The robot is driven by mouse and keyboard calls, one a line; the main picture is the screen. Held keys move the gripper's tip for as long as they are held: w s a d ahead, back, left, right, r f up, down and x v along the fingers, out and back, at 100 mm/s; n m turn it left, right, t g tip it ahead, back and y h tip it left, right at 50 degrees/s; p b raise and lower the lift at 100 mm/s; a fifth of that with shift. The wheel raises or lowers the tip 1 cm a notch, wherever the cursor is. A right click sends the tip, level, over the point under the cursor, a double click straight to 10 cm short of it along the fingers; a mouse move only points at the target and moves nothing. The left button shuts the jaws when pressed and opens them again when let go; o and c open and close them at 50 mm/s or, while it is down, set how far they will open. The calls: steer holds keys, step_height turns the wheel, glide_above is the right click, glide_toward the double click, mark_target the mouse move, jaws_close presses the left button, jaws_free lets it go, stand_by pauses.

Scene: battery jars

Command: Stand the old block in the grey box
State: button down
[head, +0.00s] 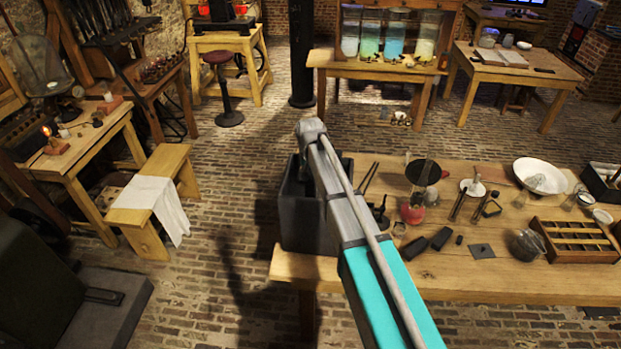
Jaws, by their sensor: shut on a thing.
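A dark grey open-topped box (304,228) stands at the left end of the long wooden table. My arm reaches up from the bottom right, and its far end is over the box, covering much of the opening. My gripper's jaws do not show; they are hidden behind my arm or the box wall. I cannot make out any block in them or inside the box. Two small dark blocks lie on the table just right of my arm, one nearer (414,247) and one farther (440,238). I cannot tell whether either is the old block.
The wooden table (480,285) also holds a red-bottomed glass vessel (412,213), a white bowl (540,176), a wooden compartment tray (575,243) and a glass jar (527,245). A bench with a white cloth (152,197) stands at left. Brick floor is open between.

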steer(key=shift+f, duration=0.1)
stand_by(0.3)
steer(key=shift+c, duration=0.6)
jaws_free()
step_height(320, 180, up, 12)
steer(key=s+p, duration=0.1)
steer(key=p, duration=1.1)
steer(key=shift+s, duration=0.25)
stand_by(0.5)
steer(key=s+d+g, duration=0.1)
steer(key=s+d, duration=2.2)
steer(key=s, duration=0.1)
steer(key=shift+s+n, duration=0.25)
steer(key=shift+n, duration=0.15)
